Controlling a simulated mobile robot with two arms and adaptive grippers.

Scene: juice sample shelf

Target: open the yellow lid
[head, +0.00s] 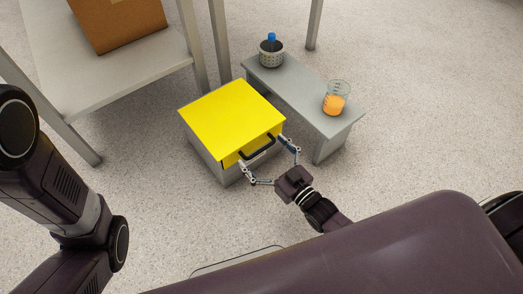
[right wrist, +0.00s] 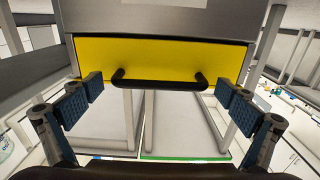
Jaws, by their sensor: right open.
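The yellow lid (head: 232,116) lies flat on top of a grey box (head: 205,152) in the head view and looks shut. A black handle (head: 258,148) is on its front side. In the right wrist view the lid's yellow front (right wrist: 160,58) and the black handle (right wrist: 160,82) are straight ahead. My right gripper (head: 268,160) is open at the front of the box, with its fingers spread to either side of the handle. In the wrist view its blue pads flank the handle without touching it. My left gripper is out of view; only my left arm shows.
A low grey bench (head: 300,98) stands right of the box, holding a beaker of orange juice (head: 335,100) and a perforated cup with a blue-topped item (head: 271,52). A shelf (head: 75,75) with a cardboard box (head: 118,22) stands at the upper left. Floor is clear at the right.

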